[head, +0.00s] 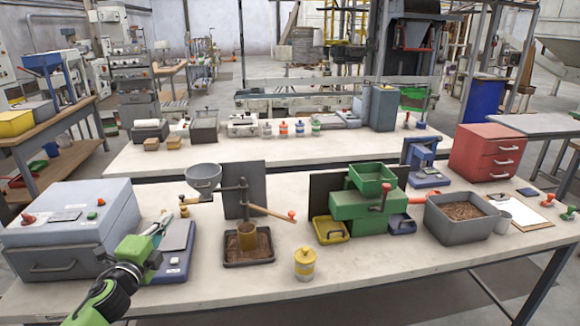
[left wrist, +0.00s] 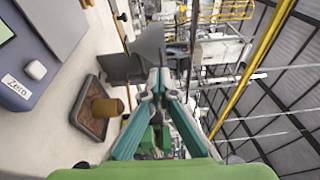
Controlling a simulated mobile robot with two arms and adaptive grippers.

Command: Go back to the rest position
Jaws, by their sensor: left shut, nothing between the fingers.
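My right gripper is not in view.
The front strip of the table is mostly bare.

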